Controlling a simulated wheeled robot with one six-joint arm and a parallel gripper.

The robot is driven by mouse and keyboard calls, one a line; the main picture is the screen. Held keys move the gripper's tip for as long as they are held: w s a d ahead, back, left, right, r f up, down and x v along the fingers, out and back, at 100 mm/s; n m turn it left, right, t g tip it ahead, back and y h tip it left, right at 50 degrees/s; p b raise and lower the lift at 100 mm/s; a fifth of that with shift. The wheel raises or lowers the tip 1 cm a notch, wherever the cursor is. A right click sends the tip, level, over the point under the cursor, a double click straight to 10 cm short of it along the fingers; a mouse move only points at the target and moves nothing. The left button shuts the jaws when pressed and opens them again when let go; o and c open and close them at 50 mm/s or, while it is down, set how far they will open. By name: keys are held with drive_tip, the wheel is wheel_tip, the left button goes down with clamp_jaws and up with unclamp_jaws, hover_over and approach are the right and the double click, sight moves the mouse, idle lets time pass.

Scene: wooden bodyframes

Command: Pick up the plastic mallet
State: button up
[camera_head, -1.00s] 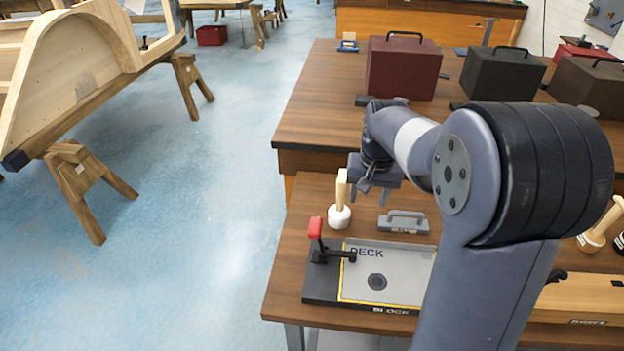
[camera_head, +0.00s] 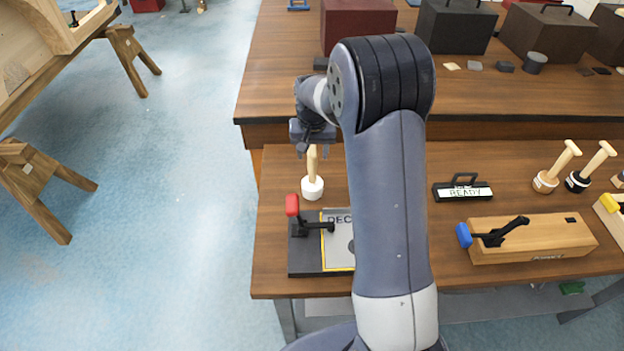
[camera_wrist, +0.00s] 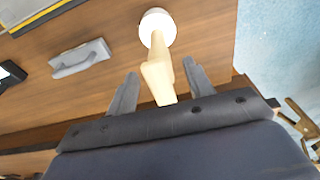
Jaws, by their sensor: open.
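A mallet with a white head and a pale wooden handle (camera_head: 312,187) stands head down on the near workbench, handle up, at its left side. In the wrist view, the white-headed mallet (camera_wrist: 157,28) has its handle pointing toward my gripper (camera_wrist: 158,85), with the handle end between the two open fingers. In the head view my gripper (camera_head: 314,148) is just above and behind the handle top. I cannot tell whether a finger touches it. Two more mallets, one with a brown head (camera_head: 547,182) and one with a black head (camera_head: 579,181), stand at the right.
A board marked DECK with a red-handled clamp (camera_head: 293,206) lies just in front of the mallet. Large boxes (camera_head: 457,27) stand on the rear bench.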

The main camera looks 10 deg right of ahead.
sight(312, 174)
drive_tip(key=shift+w+f, duration=0.2)
drive_tip(key=shift+f, duration=1.15)
drive_tip(key=shift+c, duration=0.2)
drive_tip(key=c, duration=1)
